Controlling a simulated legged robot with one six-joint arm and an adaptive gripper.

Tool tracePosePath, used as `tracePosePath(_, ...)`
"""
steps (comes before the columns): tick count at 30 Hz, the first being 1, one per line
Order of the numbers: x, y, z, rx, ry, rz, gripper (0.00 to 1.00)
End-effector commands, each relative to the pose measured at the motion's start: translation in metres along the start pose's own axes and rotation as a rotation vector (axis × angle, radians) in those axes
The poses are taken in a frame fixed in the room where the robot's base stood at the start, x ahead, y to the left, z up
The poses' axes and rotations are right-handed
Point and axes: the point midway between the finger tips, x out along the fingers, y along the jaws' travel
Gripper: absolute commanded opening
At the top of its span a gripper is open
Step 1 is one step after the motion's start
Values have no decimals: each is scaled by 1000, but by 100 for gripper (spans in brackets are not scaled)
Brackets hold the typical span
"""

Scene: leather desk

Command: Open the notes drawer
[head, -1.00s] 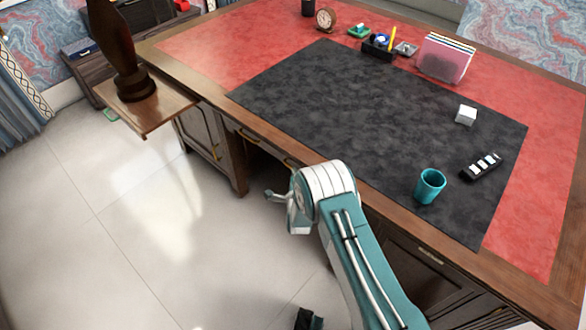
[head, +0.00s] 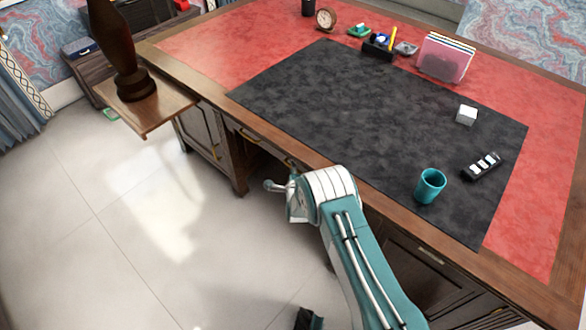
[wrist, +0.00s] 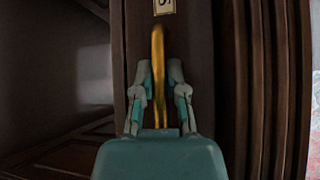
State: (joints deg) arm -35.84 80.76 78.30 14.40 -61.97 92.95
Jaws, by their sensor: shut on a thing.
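In the wrist view a gold bar handle (wrist: 158,42) stands on a dark wooden front (wrist: 191,65), with a small label plate (wrist: 164,7) at its top, cut by the frame edge. My gripper (wrist: 160,76) is shut on this handle, one finger on each side. In the head view my arm reaches down to the front of the desk (head: 220,105), and its bent links hide the grip. I cannot tell from these views whether the drawer front stands out from the desk.
A pull-out board with a dark vase-like object (head: 134,84) juts out at left. The pale floor (head: 110,225) before the desk is clear.

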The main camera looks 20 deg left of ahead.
Motion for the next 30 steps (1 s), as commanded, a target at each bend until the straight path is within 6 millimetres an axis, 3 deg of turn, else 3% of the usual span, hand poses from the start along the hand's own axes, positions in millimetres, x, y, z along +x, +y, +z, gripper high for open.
tracePosePath(11, -20, 10, 19, -3, -3, 12, 0)
tracePosePath(30, -139, 44, 135, -7, -4, 16, 0)
